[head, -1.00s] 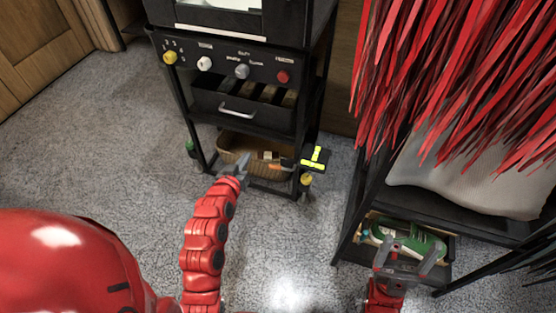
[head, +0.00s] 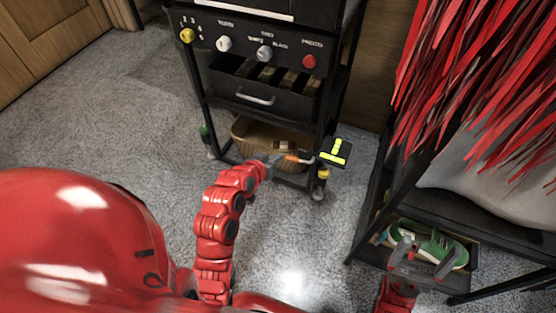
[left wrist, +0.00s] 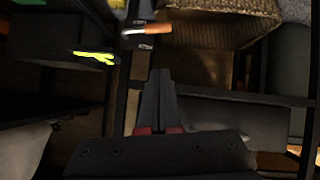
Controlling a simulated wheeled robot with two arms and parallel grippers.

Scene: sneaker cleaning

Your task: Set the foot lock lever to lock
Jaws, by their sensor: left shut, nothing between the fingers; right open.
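The foot lock lever (head: 298,158), a short bar with an orange part, sits low at the front right leg of the black cart. In the left wrist view the orange lever (left wrist: 152,29) lies across the top, ahead of my fingertips. My left gripper (head: 277,159) is shut and empty, just left of the lever; whether it touches is unclear in the head view. In the left wrist view its closed fingers (left wrist: 158,78) appear apart from the lever. My right gripper (head: 422,264) is open and empty, in front of a green sneaker.
A wicker basket (head: 247,140) stands on the cart's low shelf. The green sneaker (head: 437,248) lies on a rack (head: 367,250) at right. Carpet at left is clear.

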